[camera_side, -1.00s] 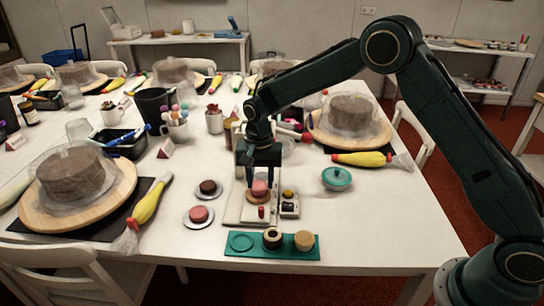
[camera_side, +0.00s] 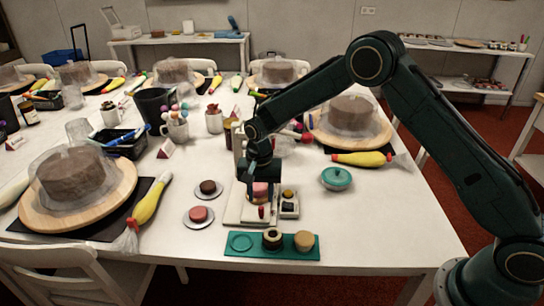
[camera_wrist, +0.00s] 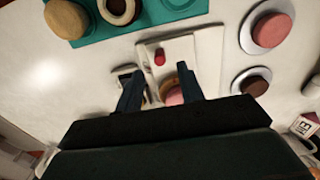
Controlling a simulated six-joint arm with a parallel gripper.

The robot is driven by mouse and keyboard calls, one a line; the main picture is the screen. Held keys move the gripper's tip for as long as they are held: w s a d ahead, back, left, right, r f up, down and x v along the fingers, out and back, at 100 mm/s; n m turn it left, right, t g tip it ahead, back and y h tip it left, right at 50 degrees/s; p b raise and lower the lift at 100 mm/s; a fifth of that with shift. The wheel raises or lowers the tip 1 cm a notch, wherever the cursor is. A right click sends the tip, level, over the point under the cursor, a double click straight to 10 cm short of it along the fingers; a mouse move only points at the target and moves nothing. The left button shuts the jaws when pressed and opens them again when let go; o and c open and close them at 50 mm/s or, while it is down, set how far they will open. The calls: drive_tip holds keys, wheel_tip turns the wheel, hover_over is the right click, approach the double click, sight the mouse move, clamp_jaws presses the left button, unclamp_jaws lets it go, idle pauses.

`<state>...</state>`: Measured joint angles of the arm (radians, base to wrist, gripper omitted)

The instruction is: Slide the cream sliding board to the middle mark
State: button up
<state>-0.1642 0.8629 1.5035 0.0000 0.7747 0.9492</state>
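The cream board (camera_side: 234,211) lies flat on the white table near the front centre, with a small red knob (camera_side: 261,212) at its front. It also shows in the wrist view (camera_wrist: 190,50), with the red knob (camera_wrist: 159,57). A pink cake (camera_side: 260,189) sits at the board's rear part, low between my fingers. My gripper (camera_side: 258,194) points down over it; in the wrist view my gripper (camera_wrist: 158,97) has its two fingers apart, with the pink cake (camera_wrist: 174,96) showing between them. I cannot tell whether a finger touches anything. I cannot make out a middle mark.
A small box with a yellow top (camera_side: 289,205) stands right of the board. A teal tray (camera_side: 232,254) with round pieces lies in front. Plates with a pink cake (camera_side: 198,214) and a dark cake (camera_side: 208,187) are left.

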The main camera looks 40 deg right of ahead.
sight(261, 207)
drive_tip(key=shift+f, duration=2.25)
drive_tip(key=c, duration=0.8)
drive_tip(key=shift+w+d, duration=0.1)
drive_tip(key=shift+w+d+r, duration=0.1)
drive_tip(key=shift+w+d, duration=3.95)
drive_tip(key=shift+w, duration=0.2)
drive_tip(key=shift+d, duration=0.1)
drive_tip(key=o, duration=0.7)
drive_tip(key=shift+c, duration=0.2)
drive_tip(key=shift+o, duration=0.7)
